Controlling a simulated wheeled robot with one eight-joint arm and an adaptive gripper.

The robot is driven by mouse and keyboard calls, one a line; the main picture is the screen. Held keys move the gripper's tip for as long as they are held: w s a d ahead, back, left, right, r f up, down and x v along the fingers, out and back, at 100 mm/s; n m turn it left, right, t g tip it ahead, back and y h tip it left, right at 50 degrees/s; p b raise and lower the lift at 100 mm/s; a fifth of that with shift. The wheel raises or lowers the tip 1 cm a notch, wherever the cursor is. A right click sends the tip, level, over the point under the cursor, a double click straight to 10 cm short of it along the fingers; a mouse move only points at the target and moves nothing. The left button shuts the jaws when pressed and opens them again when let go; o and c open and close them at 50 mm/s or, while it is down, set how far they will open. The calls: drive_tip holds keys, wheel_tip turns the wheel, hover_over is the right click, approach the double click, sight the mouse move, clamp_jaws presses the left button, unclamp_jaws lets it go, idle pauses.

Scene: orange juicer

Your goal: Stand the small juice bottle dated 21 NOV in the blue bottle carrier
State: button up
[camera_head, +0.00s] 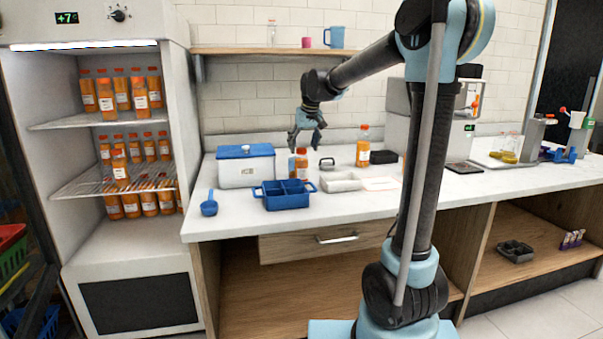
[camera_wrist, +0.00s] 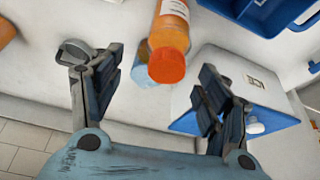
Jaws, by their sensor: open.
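A small orange juice bottle (camera_head: 302,166) with an orange cap stands on the counter behind the carrier. Its date cannot be read. In the wrist view the bottle (camera_wrist: 171,35) is seen from above, cap (camera_wrist: 167,66) towards me, between the lines of my two fingers. My gripper (camera_head: 307,138) is open and empty above the bottle, pointing down; its spread fingers also show in the wrist view (camera_wrist: 158,95). The blue bottle carrier (camera_head: 286,203) stands on the counter in front of the bottle, with open compartments. Part of the carrier (camera_wrist: 226,8) shows at the wrist view's top right.
A white cooler with blue lid (camera_head: 246,168) stands left of the bottle. A taller juice bottle (camera_head: 363,149) stands to the right, behind a pale tray (camera_head: 341,183). A blue scoop (camera_head: 209,207) lies at the counter's left end. The fridge (camera_head: 120,236) holds several more bottles.

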sight(300, 160)
drive_tip(key=shift+s+x, duration=0.2)
drive_tip(key=shift+x, duration=1.65)
drive_tip(key=shift+s+x, duration=0.25)
drive_tip(key=shift+x, duration=1.65)
drive_tip(key=shift+a+f, duration=0.1)
drive_tip(key=shift+a, duration=0.1)
drive_tip(key=c, duration=1.5)
